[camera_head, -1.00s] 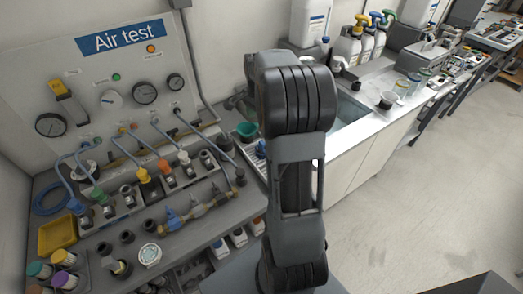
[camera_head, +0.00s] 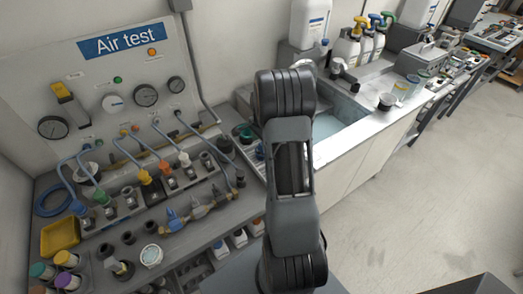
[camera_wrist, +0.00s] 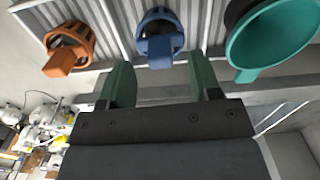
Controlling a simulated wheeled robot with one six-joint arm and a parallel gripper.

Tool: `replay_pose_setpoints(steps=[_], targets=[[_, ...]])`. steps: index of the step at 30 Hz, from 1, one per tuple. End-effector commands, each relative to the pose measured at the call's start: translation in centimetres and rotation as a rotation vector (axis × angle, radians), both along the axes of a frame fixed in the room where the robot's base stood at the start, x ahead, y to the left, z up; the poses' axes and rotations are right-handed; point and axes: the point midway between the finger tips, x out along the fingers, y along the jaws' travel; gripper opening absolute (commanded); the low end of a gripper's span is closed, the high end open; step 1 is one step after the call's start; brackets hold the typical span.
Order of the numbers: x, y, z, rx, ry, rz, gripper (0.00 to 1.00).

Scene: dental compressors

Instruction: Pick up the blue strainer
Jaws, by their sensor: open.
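The blue strainer (camera_wrist: 160,38) is at the top middle of the wrist view, on a ribbed grey surface, with its block-like tab facing my gripper. My gripper (camera_wrist: 164,84) has two green fingers spread apart with nothing between them. The strainer lies beyond the fingertips, roughly in line with the gap, and looks apart from them. In the head view a small blue piece (camera_head: 259,152) shows beside my arm and may be the strainer; my arm hides much of that area and my gripper cannot be made out there.
An orange strainer (camera_wrist: 68,48) sits left of the blue one, and a teal funnel-like cup (camera_wrist: 270,38) sits right. The sink (camera_head: 340,122) is right of my arm. The Air test panel (camera_head: 112,95) and its fittings bench are left. Bottles (camera_head: 350,48) stand behind the sink.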

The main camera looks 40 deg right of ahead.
Motion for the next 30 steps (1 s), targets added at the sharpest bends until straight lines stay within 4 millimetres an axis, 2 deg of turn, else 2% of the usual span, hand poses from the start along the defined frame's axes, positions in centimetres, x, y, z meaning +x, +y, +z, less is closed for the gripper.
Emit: replay_pose_setpoints(steps=[6,15,30], targets=[[0.0,0.0,-2.3,0.001,0.001,0.000,0.57],[0.0,0.0,-2.7,0.000,-0.001,0.000,0.57],[0.0,0.0,-2.7,0.000,-0.001,0.000,0.11]])
